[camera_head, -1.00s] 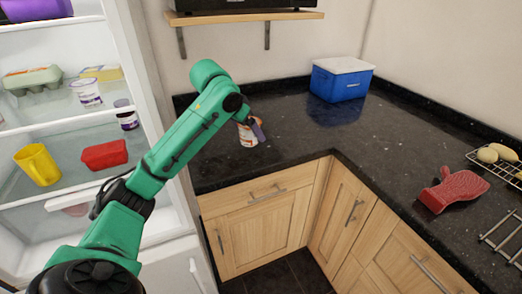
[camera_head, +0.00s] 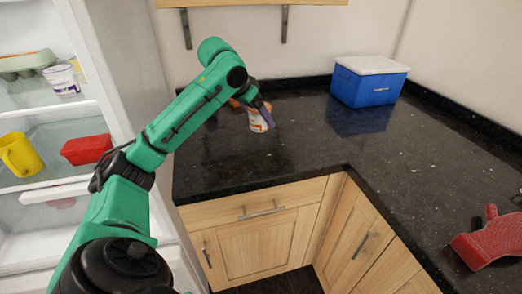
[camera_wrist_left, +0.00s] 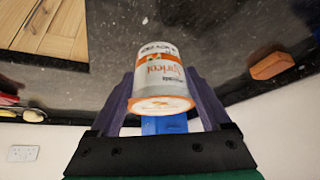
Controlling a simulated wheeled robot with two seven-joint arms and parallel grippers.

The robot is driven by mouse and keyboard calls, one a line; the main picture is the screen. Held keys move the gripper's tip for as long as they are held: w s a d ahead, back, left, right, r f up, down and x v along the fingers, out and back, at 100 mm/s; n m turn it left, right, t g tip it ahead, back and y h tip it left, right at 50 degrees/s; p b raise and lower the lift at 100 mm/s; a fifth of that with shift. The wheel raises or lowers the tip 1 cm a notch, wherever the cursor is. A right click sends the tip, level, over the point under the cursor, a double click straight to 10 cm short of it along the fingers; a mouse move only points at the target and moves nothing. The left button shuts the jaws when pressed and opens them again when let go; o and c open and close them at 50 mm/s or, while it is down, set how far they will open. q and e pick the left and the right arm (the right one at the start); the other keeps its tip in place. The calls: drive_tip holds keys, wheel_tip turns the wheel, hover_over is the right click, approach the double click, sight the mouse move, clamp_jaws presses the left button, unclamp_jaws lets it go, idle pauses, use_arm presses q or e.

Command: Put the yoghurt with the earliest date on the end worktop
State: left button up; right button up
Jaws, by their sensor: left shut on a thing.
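A white and orange yoghurt pot (camera_head: 258,123), its label reading apricot, is between the fingers of my left gripper (camera_head: 263,112). The left wrist view shows the pot (camera_wrist_left: 160,78) with the left gripper (camera_wrist_left: 160,90) shut on it. The pot is over the dark granite worktop (camera_head: 300,140), left of the blue box; I cannot tell whether it touches the surface. A date is not readable. Another white yoghurt pot (camera_head: 62,80) with a purple label stands on a shelf of the open fridge (camera_head: 50,110). My right gripper is not in view.
A blue cool box (camera_head: 365,88) with a white lid stands at the back corner. A red glove-like thing (camera_head: 485,240) lies at the right. An orange-brown block (camera_wrist_left: 271,66) lies on the worktop. The fridge holds a yellow jug (camera_head: 20,155) and a red tub (camera_head: 86,149). The worktop's middle is clear.

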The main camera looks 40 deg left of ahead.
use_arm(q)
drive_tip(key=f, duration=0.3)
drive_tip(key=f+b, duration=0.1)
drive_tip(key=f, duration=0.5)
drive_tip(key=shift+w+f, duration=0.3)
drive_tip(key=shift+f, duration=0.35)
drive_tip(key=shift+w, duration=0.1)
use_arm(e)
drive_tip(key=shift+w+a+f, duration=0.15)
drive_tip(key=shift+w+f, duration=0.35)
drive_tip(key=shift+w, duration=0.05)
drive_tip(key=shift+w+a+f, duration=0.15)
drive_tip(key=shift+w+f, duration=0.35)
use_arm(q)
drive_tip(key=o, duration=1.3)
drive_tip(key=shift+o, duration=0.2)
drive_tip(key=b+v, duration=0.1)
drive_tip(key=v, duration=1.1)
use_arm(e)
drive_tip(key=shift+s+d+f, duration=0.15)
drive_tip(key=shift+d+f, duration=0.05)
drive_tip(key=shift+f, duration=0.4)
